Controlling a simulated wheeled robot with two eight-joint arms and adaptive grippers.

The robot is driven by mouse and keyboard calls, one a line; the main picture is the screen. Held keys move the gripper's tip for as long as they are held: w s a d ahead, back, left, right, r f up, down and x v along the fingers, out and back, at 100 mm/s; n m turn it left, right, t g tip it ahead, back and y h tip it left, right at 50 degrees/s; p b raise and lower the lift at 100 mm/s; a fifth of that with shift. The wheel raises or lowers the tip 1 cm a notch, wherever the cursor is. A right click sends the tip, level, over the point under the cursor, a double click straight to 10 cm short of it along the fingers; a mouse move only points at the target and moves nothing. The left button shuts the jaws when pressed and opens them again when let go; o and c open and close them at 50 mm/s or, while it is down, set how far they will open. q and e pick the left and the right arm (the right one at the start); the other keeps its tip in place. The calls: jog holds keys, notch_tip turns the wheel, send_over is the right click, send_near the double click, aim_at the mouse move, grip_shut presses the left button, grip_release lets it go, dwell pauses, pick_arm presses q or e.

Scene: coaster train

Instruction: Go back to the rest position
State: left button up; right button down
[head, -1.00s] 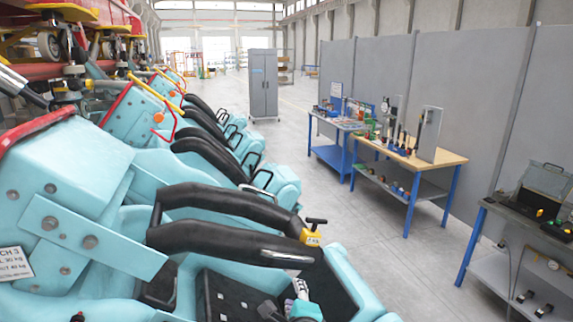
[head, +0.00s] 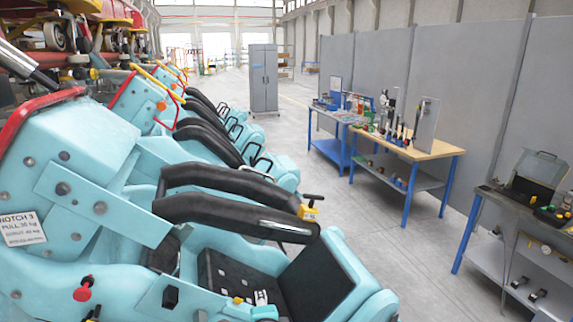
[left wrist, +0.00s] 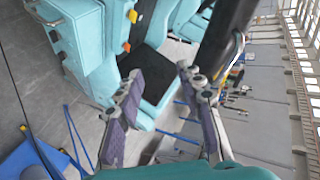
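My left gripper (left wrist: 159,74) shows in the left wrist view with its two purple-padded fingers spread wide and nothing between them. Beyond it are a black seat and turquoise car parts (left wrist: 75,30), apart from the fingers as far as I can tell. In the head view a small grey and teal part (head: 264,311) at the bottom edge, in front of the seat, may be the tip of a gripper; I cannot tell which. My right gripper is not in view.
Turquoise coaster cars (head: 100,150) with black restraint bars (head: 235,212) fill the left side. A bar has a yellow-bodied handle (head: 308,212). A red knob (head: 83,290) sticks out low at left. Workbenches (head: 430,150) stand at right. The floor aisle (head: 380,240) between is clear.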

pick_arm(q)
jog(key=s+a+f+n+g+b, duration=0.1)
jog(key=s+a+f+n+b, duration=0.3)
jog(key=f, duration=0.3)
jog(key=s+a+f+n+g+h+b, duration=0.1)
jog(key=s+a+f+n+b, duration=0.3)
jog(key=s+f+n+b, duration=0.2)
jog(key=s+a+f+n+g+h+b, duration=0.1)
jog(key=s+a+f+n+b, duration=0.3)
jog(key=f, duration=0.6)
jog(key=shift+s+f+n+g+b, duration=0.25)
jog(key=shift+s+n+g+b, duration=0.3)
jog(key=shift+n, duration=0.55)
jog(key=shift+w, duration=0.1)
